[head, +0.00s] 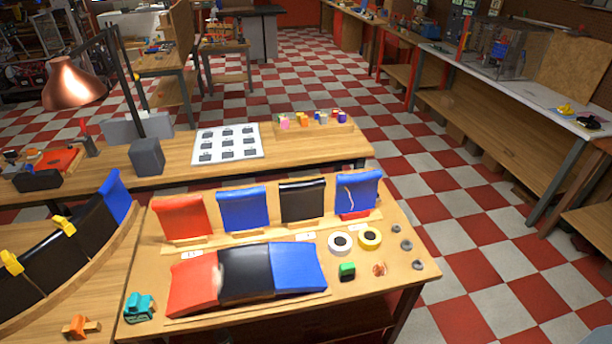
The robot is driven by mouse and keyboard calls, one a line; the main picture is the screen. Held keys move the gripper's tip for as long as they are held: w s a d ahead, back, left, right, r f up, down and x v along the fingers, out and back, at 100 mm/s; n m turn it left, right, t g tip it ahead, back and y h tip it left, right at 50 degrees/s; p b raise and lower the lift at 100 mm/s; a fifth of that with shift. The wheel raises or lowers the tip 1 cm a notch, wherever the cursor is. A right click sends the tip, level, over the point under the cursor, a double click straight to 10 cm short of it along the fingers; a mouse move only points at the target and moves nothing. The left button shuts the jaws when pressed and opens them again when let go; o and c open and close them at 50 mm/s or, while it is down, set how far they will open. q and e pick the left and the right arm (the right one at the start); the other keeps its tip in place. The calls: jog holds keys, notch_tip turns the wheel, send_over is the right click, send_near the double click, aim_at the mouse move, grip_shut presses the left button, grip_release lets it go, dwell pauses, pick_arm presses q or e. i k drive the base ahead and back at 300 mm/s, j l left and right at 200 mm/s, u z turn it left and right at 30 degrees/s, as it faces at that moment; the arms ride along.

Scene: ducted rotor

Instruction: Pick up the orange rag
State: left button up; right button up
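I cannot make out a clear orange rag in the head view. A small orange-brown item (379,269) lies on the near table, right of a green block; it is too small to tell whether it is cloth. Another small orange thing (76,325), with a wooden piece beside it, lies at the near left corner and looks like a tool or a block. Neither of my grippers is in view.
The near table (420,262) holds red, black and blue curved panels (245,275), white (340,243) and yellow (369,238) rolls, a green block (347,271) and a teal tool (139,307). Behind stands a bench with a copper lamp (74,84). Checkered floor at right is clear.

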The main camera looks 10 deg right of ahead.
aim_at(379, 270)
jog(key=z, duration=1)
